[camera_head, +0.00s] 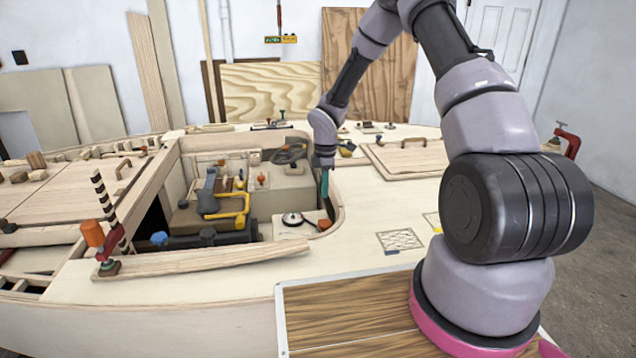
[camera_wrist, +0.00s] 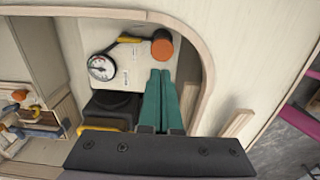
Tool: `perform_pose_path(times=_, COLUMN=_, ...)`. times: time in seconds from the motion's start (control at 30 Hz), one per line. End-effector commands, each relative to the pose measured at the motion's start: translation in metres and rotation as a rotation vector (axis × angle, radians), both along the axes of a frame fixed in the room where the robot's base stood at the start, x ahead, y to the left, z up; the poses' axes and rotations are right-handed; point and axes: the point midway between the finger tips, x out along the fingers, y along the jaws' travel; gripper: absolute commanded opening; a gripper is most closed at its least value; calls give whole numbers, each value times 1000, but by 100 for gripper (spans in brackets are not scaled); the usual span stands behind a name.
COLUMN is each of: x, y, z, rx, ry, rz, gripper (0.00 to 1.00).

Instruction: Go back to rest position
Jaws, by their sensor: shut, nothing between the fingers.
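My gripper (camera_head: 325,183) hangs at the right side of the open cockpit well in the plywood hull (camera_head: 370,220). In the wrist view its two green fingers (camera_wrist: 161,100) lie side by side, shut, with nothing between them. They point toward a white panel with a round dial gauge (camera_wrist: 102,67) and an orange-capped tool (camera_wrist: 162,45). The gauge (camera_head: 292,219) and the orange cap (camera_head: 324,225) also show in the head view, just below my fingertips. I cannot tell whether the fingers touch anything.
The well's curved wooden rim (camera_wrist: 200,50) runs close around my gripper. A yellow-handled tool (camera_head: 232,212) and a steering wheel (camera_head: 289,153) sit in the well. A clamp (camera_head: 106,225) stands on the left edge. A hatch cover (camera_head: 405,158) lies right. The deck front right is mostly clear.

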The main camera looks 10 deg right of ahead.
Motion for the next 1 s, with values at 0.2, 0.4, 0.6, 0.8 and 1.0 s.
perform_pose_path(times=0.2, x=0, y=-14, z=56, rx=-24, ry=-48, rz=-135, gripper=0)
perform_pose_path(times=0.4, x=-16, y=-36, z=141, rx=-35, ry=-123, rz=-382, gripper=0)
perform_pose_path(times=0.6, x=-46, y=-54, z=219, rx=-10, ry=-197, rz=-641, gripper=0)
perform_pose_path(times=0.8, x=-87, y=-67, z=285, rx=56, ry=-264, rz=-903, gripper=0)
perform_pose_path(times=1.0, x=-136, y=-76, z=339, rx=162, ry=-312, rz=-1160, gripper=0)
